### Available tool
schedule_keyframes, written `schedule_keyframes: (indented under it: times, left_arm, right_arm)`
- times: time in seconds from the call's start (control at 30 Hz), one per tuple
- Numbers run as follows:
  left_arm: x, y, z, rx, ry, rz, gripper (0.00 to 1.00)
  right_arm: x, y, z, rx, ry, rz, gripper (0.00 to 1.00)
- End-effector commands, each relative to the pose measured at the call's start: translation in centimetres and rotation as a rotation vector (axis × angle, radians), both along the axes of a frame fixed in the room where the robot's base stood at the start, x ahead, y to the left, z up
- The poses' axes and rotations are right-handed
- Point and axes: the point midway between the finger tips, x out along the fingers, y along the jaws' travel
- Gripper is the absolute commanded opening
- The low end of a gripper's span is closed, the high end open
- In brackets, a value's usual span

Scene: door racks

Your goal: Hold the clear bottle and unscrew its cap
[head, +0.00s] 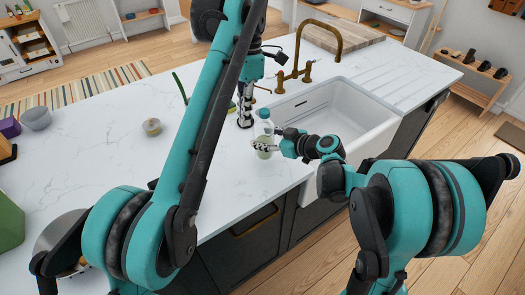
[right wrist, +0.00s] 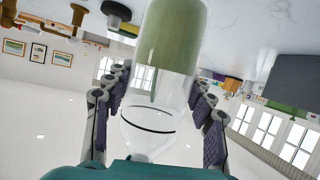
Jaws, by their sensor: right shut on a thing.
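The clear bottle (head: 266,128) stands upright near the front edge of the white counter, with green liquid in its lower part. My right gripper (head: 268,144) comes from the right and is shut around the bottle's body. In the right wrist view, the bottle (right wrist: 158,112) appears upside down between the purple-padded fingers, and its neck end runs out of sight behind my teal wrist. My left gripper (head: 245,118) points down just left of the bottle's top, apart from it. Its fingers look close together, but their opening is not clear. The cap is too small to make out.
A white sink (head: 335,118) with a brass tap (head: 322,32) lies right of and behind the bottle. A small jar (head: 152,127) stands on the counter at left, with a grey bowl (head: 36,118) farther left.

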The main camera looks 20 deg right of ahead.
Motion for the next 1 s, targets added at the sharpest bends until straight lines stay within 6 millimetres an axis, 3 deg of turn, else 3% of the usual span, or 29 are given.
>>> schedule_keyframes:
  times: [0.17,0.4,0.6,0.63,0.7,1.0]
  left_arm:
    - [0.0,0.0,-0.5,0.0,0.0,0.0,0.0]
    - [0.0,0.0,-2.2,0.0,0.0,0.0,0.0]
    - [0.0,0.0,-2.0,0.0,0.0,0.0,0.0]
    - [0.0,0.0,-2.0,0.0,0.0,0.0,0.0]
    - [0.0,0.0,-2.0,0.0,0.0,0.0,0.0]
    - [0.0,0.0,-2.0,0.0,0.0,0.0,0.0]
  right_arm:
    - [-0.1,0.6,-1.0,0.0,0.0,-0.001,0.0]
    - [-0.1,0.5,-4.4,0.0,0.0,-0.001,0.0]
    - [-0.1,0.5,-4.3,-0.002,0.0,-0.001,0.0]
    - [-0.1,0.5,-4.3,-0.002,0.0,-0.001,0.59]
    - [-0.1,0.5,-4.3,-0.002,0.0,-0.001,0.76]
    - [-0.2,0.5,-4.3,0.0,0.0,-0.001,0.76]
